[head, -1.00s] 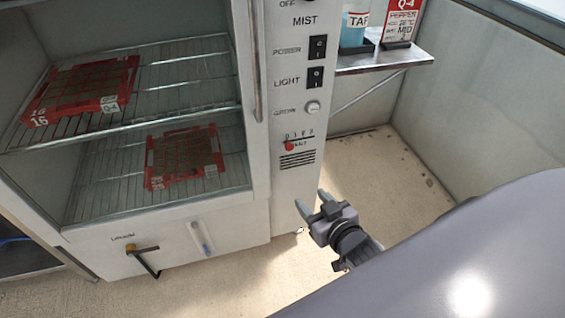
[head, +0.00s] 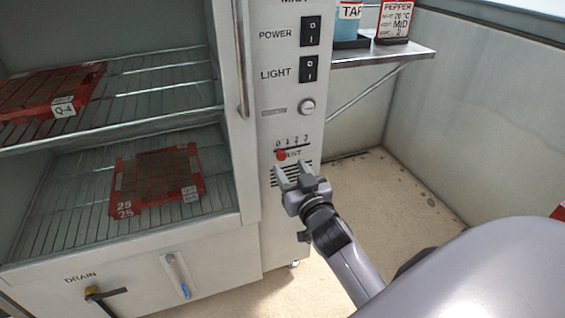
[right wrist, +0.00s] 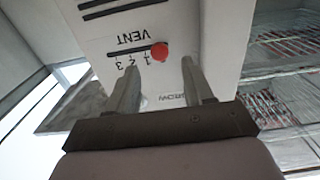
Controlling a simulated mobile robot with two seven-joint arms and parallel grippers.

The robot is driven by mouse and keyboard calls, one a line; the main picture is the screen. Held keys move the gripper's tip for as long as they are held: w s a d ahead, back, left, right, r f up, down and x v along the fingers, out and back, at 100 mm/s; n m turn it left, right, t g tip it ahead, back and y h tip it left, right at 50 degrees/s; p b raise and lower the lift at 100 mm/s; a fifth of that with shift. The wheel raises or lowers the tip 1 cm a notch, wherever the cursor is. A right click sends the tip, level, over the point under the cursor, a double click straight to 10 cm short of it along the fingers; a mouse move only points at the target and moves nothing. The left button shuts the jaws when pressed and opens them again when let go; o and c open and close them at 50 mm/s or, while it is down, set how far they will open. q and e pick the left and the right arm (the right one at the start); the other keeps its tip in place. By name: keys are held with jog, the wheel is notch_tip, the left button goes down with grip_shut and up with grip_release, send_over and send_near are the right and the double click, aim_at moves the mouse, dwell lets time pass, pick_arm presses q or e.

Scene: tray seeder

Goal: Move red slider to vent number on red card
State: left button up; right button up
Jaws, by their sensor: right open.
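The red slider (head: 281,155) is a round knob at the left, 0 end of the vent scale on the white panel. It also shows in the right wrist view (right wrist: 159,51), upside down, beside the 1. The red card (head: 394,22) stands on the side shelf; it reads PEPPER and MID, and its small bottom line seems to end in 2. My right gripper (head: 291,168) is open and empty just below the slider, in front of the grille. In the right wrist view its fingertips (right wrist: 160,72) stand either side of the knob's line, apart from it. My left gripper is out of view.
Above the slider are a round knob (head: 307,106), the light switch (head: 309,69) and the power switch (head: 311,31). To the left, red trays (head: 112,205) lie on wire racks in the open cabinet. A metal shelf (head: 385,55) juts out to the right.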

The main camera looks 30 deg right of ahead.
aim_at(283, 157)
jog(key=shift+b+x, duration=0.5)
jog(key=shift+x, duration=2.1)
grip_shut()
